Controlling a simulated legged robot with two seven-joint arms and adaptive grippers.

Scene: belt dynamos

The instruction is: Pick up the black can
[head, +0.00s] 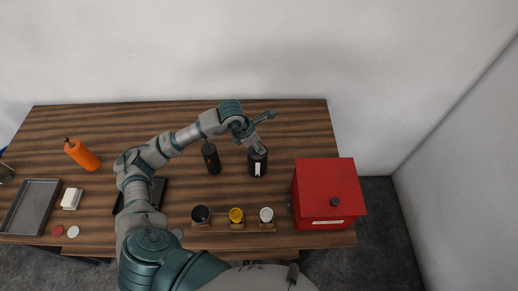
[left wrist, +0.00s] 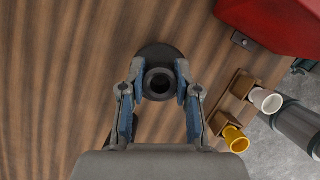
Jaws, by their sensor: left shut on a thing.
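A black can (head: 257,166) with a white label stands upright on the wooden table, right of the middle in the head view. My left gripper (head: 261,147) reaches down over it from above and is shut on its upper part. In the left wrist view the can's dark round top (left wrist: 160,83) lies between the two fingers of my left gripper (left wrist: 159,92), with a wider dark round part below. The can looks to be at table level; I cannot tell whether it touches the table. My right gripper is not in view.
A dark bottle (head: 211,159) stands left of the can. A wooden rack (head: 247,228) with black, yellow and white cups is in front. A red box (head: 325,192) stands right. An orange bottle (head: 83,156) and grey tray (head: 31,207) are left. The back table is clear.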

